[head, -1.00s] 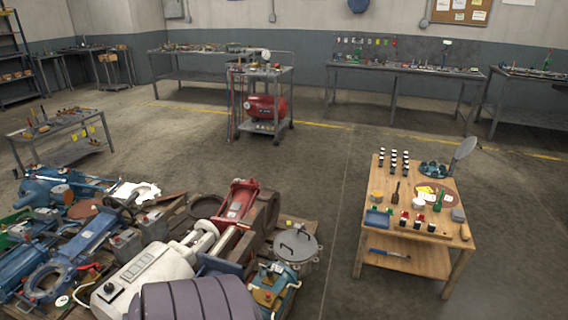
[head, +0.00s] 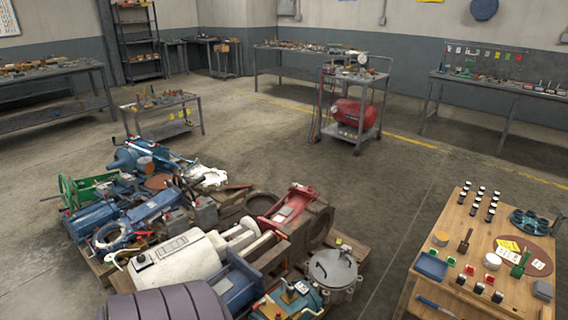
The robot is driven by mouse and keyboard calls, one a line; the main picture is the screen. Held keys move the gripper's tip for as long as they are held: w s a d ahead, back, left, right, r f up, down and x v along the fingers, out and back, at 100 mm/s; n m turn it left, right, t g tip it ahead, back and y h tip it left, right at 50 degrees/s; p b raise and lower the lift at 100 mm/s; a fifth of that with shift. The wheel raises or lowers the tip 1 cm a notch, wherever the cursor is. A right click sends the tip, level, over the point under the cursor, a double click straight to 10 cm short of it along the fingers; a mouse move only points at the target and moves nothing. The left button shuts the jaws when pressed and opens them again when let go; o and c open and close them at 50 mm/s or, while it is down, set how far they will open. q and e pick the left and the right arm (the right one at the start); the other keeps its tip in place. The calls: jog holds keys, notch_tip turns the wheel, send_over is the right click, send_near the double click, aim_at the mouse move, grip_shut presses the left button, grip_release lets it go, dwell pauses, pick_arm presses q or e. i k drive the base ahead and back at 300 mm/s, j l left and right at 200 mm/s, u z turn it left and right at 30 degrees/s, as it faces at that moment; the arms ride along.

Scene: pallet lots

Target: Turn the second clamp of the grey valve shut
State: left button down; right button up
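A grey round-lidded body (head: 333,268) with a bar handle on top sits at the right front of the pallet load. It may be the grey valve, but I cannot be sure. Small lugs show at its rim. They are too small to tell which is the second clamp or whether any clamp is open or shut. Neither of my grippers is in the head view.
Wooden pallets (head: 361,255) hold a crowded load, with a white motor (head: 172,262), a purple ribbed body (head: 160,304) and a red machine part (head: 287,208). A wooden table (head: 459,246) stands at right. Bare floor (head: 392,190) lies between. A cart with a red compressor (head: 352,115) stands behind.

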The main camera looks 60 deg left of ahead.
aim_at(315, 285)
jog(key=i+j+u, duration=0.1)
jog(key=i+u, duration=0.2)
jog(key=u, duration=0.15)
jog(key=i+u, duration=0.25)
jog(key=u, duration=0.2)
jog(key=i+l+u, duration=0.15)
jog(key=u, duration=0.25)
jog(key=i+l+u, duration=0.2)
jog(key=i+u, duration=0.25)
jog(key=i+l+u, duration=0.15)
jog(key=l+u, duration=0.15)
jog(key=u, duration=0.15)
